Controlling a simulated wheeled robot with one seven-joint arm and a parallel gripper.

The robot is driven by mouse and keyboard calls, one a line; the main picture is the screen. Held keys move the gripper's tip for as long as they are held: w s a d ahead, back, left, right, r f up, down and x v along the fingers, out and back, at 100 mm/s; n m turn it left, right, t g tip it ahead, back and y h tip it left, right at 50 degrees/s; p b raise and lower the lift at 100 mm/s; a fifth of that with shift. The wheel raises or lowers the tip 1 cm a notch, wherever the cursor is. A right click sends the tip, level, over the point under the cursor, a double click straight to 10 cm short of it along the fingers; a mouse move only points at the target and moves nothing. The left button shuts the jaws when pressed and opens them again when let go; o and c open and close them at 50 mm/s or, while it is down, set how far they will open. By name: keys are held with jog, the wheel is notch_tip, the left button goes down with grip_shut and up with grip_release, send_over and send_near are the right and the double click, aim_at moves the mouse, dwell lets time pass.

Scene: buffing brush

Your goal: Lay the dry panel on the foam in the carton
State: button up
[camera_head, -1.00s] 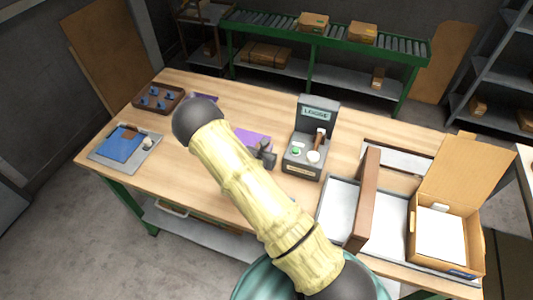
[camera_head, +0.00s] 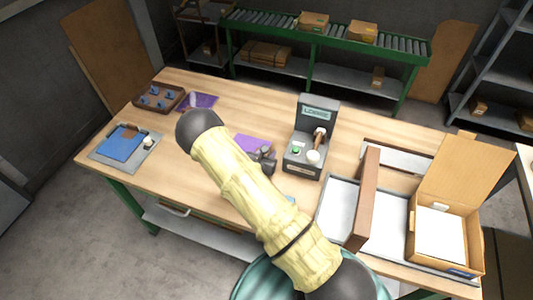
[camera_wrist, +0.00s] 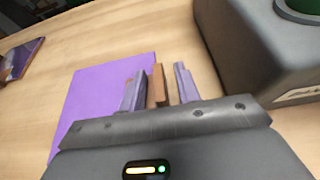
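A flat purple panel (camera_wrist: 95,95) lies on the table beside the grey machine; it also shows in the head view (camera_head: 251,143), partly hidden by my arm. My gripper (camera_wrist: 163,88) is low over its right side, fingers apart. A brown upright piece (camera_wrist: 157,84) stands between the fingers, nearer the left one, with a gap to the right one. I cannot tell whether it is part of the panel. The open carton (camera_head: 480,246) with white foam (camera_head: 440,235) inside stands at the table's right end. I cannot tell which panel is dry.
The grey machine (camera_head: 309,140) stands close to the right of my gripper. A brown upright board (camera_head: 366,200) stands between it and the carton. Another purple panel (camera_head: 207,101), a brown tray (camera_head: 176,103) and a blue panel (camera_head: 121,144) on a grey tray are at the left.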

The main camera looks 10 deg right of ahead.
jog(key=shift+r, duration=0.15)
jog(key=shift+s+a, duration=0.1)
jog(key=b+v, duration=0.1)
jog(key=v, duration=1)
jog(key=shift+s+a+r+b, duration=0.15)
jog(key=shift+s+r+b, duration=0.05)
jog(key=shift+s+b, duration=0.15)
jog(key=shift+w, duration=0.1)
